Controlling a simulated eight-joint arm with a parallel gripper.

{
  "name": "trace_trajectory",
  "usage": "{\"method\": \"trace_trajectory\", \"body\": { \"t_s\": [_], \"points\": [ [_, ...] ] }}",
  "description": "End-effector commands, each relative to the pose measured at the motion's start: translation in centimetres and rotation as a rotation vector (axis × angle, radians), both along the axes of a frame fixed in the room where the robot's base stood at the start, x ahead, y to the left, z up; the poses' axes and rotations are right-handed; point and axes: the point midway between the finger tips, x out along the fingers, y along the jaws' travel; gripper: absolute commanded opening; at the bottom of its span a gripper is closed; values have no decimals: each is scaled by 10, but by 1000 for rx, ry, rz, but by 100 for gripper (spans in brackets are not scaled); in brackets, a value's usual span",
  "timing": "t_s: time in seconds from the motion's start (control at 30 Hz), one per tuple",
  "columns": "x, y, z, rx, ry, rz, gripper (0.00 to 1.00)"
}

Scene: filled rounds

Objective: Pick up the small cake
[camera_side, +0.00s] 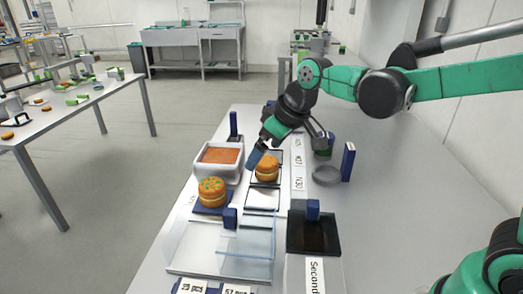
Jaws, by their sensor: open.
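Two small round filled cakes stand on the work table. One cake (267,167) is plain golden brown and sits on a dark-edged square plate right below and beside my gripper. The other cake (212,191) has green specks on top and sits on a blue base at the front left. My gripper (254,160) points down to the left, with its blue tip just left of and above the plain cake. It holds nothing that I can see. Its far finger is hidden, and I cannot tell if it touches the cake.
A white container (218,161) with orange-brown filling stands left of my gripper. A clear box (222,250) and a dark square tray (313,234) stand in front. A grey ring (326,174) and blue post (348,161) stand to the right. The table's right side is clear.

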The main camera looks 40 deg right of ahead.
Motion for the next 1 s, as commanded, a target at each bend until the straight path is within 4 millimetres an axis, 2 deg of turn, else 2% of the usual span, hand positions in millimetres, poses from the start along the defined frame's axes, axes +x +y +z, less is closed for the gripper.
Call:
{"method": "trace_trajectory", "body": {
  "t_s": [0.03,0.2,0.4,0.67,1.0],
  "points": [
    [16,6,-5,-3,13,38,100],
    [59,26,-34,-13,56,177,100],
    [88,43,-71,-17,88,300,100],
    [99,51,-92,-19,99,346,100],
    [111,61,-129,-21,99,342,100]
  ]
}}
